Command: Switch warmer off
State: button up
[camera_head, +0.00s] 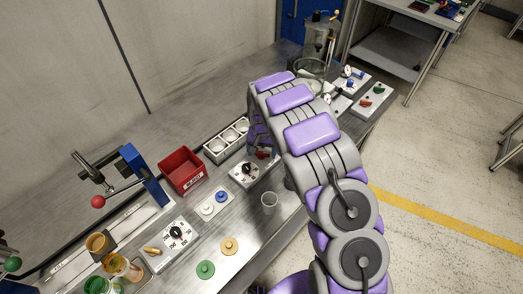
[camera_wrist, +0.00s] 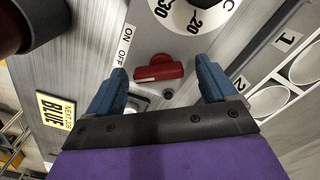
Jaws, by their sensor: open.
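In the wrist view, a red switch handle (camera_wrist: 159,72) sits on a grey panel with a white dial (camera_wrist: 195,12) above it. A white label (camera_wrist: 125,46) with ON and OFF is left of the handle. The handle lies nearly crosswise; I cannot tell its setting. My gripper (camera_wrist: 162,66) is open, its blue fingers on either side of the handle, with no clear contact. In the head view, the warmer panel with its dial (camera_head: 244,174) is on the bench, and my arm covers much of the gripper and switch.
A tray with round wells (camera_head: 227,140) and a red bin (camera_head: 181,171) stand left of my arm. A clear cup (camera_head: 269,202) stands below the warmer. Another dial box (camera_head: 176,240) is at lower left. A yellow card marked BLUE (camera_wrist: 57,118) shows in the wrist view.

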aim_at(261, 152)
jog(key=shift+r, duration=0.1)
notch_tip(261, 152, up, 17)
jog(key=p, duration=0.2)
dwell(0.4)
dwell(0.3)
